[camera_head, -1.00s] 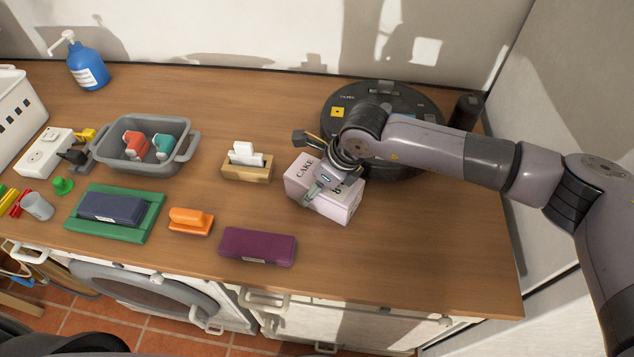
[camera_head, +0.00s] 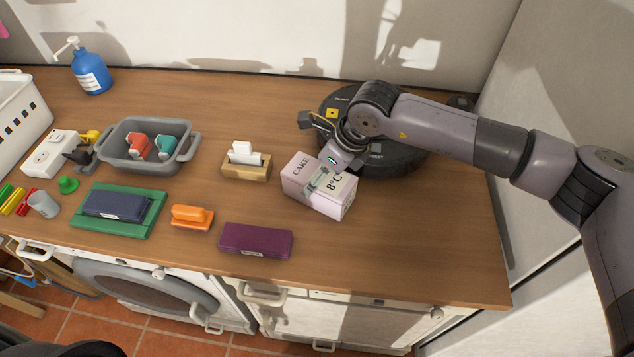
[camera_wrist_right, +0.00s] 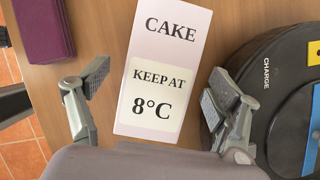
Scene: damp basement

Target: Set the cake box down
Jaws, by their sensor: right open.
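The cake box (camera_head: 338,196) is pale pink with "CAKE" and "8°C" printed on it. It rests on the wooden counter (camera_head: 420,240), in front of the round black device. In the right wrist view the box (camera_wrist_right: 165,45) lies between two spread fingers, with a gap on each side. My right gripper (camera_head: 321,178) is open just above the box; its fingers also show in the right wrist view (camera_wrist_right: 150,100). My left gripper is not in view.
A round black device (camera_head: 400,158) marked "CHARGE" stands right behind the box. A wooden holder with white pieces (camera_head: 234,170) and a purple case (camera_head: 256,240) are to the left. Counter to the right and front is clear.

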